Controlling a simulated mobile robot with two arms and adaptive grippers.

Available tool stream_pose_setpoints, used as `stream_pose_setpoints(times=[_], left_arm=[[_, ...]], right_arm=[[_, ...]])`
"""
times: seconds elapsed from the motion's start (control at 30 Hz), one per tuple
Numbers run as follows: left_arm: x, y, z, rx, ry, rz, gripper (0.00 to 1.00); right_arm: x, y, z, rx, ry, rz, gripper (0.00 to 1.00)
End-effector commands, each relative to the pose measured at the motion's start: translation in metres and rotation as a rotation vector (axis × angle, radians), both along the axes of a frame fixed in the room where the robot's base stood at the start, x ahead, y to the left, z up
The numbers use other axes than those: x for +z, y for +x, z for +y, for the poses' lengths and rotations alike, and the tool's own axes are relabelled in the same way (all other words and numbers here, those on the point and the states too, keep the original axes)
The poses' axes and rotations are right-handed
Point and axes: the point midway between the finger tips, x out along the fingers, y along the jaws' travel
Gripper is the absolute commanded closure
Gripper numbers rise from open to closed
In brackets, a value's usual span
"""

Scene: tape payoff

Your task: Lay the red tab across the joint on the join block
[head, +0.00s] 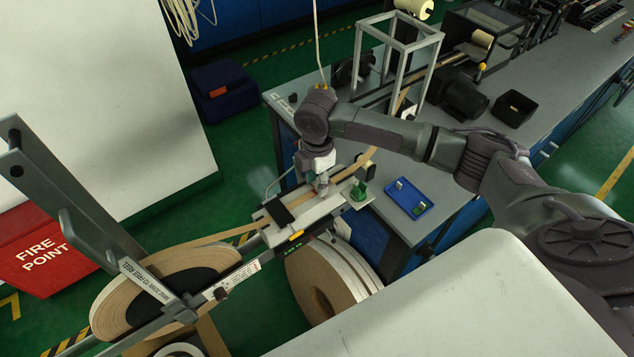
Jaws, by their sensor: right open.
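The join block (328,207) is a pale metal plate at the centre of the head view, with a black bar (279,213) across its left part. Tan tape (222,237) runs onto it from the lower left and leaves at the upper right. My right gripper (322,188) points down over the middle of the block, open, its fingertips close to the surface. I cannot tell whether they touch it. The gripper and wrist cover part of the block, and the joint is not clear. I cannot make out the red tab. My left gripper is not in view.
A blue tray (421,209) with small pieces lies on the grey bench, right of a green part (358,191). A large tape reel (112,309) stands lower left, near a red fire point box (40,262). A metal frame (416,48) rises behind my right arm.

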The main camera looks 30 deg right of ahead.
Motion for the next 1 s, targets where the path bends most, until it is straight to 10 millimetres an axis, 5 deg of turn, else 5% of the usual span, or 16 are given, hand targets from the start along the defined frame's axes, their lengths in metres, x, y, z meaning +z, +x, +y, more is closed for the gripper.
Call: stream_pose_setpoints(times=[0.5,1.0], left_arm=[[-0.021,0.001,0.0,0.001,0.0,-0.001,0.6],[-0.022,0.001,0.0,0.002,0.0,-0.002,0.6]], right_arm=[[0.098,0.001,0.0,0.001,0.0,-0.003,0.6],[0.113,0.0,0.0,0.0,0.001,0.0,0.6]])
